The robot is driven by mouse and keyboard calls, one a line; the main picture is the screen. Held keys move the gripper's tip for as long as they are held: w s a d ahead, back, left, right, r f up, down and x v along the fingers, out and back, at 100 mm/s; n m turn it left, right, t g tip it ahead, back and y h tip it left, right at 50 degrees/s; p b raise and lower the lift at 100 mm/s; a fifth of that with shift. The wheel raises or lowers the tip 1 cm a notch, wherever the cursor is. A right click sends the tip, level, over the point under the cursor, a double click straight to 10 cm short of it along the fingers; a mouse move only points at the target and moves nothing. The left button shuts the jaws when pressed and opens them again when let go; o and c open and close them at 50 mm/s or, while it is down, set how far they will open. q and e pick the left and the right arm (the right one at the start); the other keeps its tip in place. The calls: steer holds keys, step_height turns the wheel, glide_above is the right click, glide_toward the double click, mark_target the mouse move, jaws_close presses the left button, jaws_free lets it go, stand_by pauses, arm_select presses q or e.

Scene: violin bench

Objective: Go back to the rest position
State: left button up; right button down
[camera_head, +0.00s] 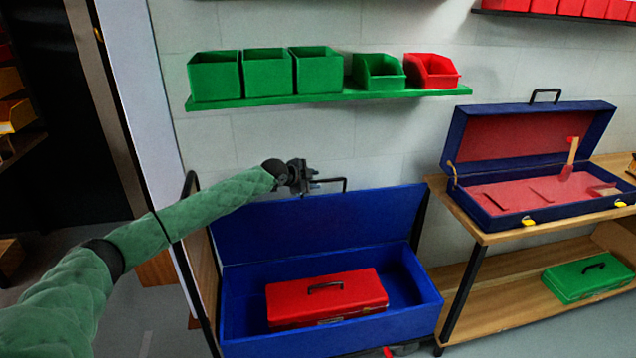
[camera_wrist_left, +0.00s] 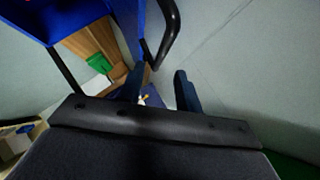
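My left arm, in a green quilted sleeve, reaches in from the left in the head view. Its gripper (camera_head: 302,178) is above the raised lid of the large blue case (camera_head: 325,222), close to the lid's black handle (camera_head: 345,181). In the left wrist view the two fingers of the gripper (camera_wrist_left: 160,88) stand apart with nothing between them. The black handle (camera_wrist_left: 170,35) shows just beyond the fingertips there; I cannot tell whether it is touched. My right gripper is in neither view.
A red toolbox (camera_head: 328,300) lies inside the blue case. An open blue case with red lining (camera_head: 535,195) is on the wooden bench at right, with a green toolbox (camera_head: 590,278) on its lower shelf. A green wall shelf (camera_head: 330,98) holds several bins above my arm.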

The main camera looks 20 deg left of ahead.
arm_select(q)
steer(key=shift+s+a+r, duration=0.1)
steer(key=shift+s, duration=0.05)
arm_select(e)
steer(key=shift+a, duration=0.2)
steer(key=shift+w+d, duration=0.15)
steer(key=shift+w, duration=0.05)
